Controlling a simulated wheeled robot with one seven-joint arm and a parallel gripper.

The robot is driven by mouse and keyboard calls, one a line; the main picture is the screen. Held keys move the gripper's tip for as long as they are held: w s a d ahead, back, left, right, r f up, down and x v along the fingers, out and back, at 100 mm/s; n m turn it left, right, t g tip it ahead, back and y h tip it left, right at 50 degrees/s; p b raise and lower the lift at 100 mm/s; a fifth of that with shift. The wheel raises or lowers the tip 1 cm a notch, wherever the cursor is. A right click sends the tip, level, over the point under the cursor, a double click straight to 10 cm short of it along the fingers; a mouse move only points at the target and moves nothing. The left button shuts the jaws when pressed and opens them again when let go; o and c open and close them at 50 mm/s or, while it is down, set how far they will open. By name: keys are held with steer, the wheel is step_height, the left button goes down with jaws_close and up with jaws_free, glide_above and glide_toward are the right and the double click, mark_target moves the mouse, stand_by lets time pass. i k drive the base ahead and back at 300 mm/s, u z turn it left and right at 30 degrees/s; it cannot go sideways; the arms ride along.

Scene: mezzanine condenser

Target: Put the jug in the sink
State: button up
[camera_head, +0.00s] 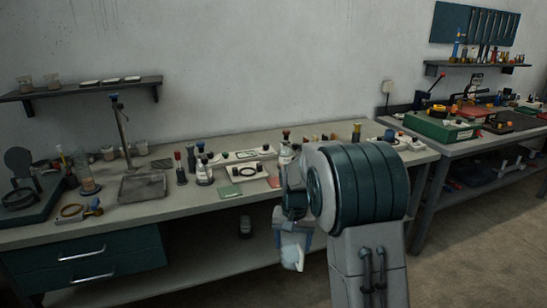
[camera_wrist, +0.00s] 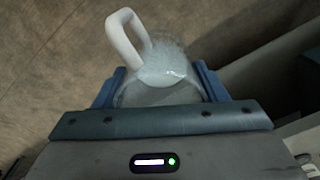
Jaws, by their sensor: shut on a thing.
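The jug (camera_wrist: 160,72) is a clear, whitish vessel with a white loop handle, held between the blue fingers of my gripper (camera_wrist: 158,88) in the wrist view. In the head view, my gripper (camera_head: 292,236) hangs in front of the bench, below its top, with the pale jug (camera_head: 292,257) at its end. My arm hides part of the bench behind it. A square grey shallow basin or tray (camera_head: 142,188) lies on the bench to the left, with an upright post (camera_head: 122,130) behind it. I cannot tell if this is the sink.
The long bench (camera_head: 250,206) holds bottles (camera_head: 203,170), a white tray (camera_head: 245,172) and small tools. A magnifier stand (camera_head: 20,190) is at far left. A second bench (camera_head: 470,140) with a green case (camera_head: 440,127) stands right. Open floor (camera_head: 475,230) lies at right.

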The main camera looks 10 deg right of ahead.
mark_target(148, 187)
steer(key=z, duration=1.3)
steer(key=i, duration=1.35)
steer(key=u, duration=1.05)
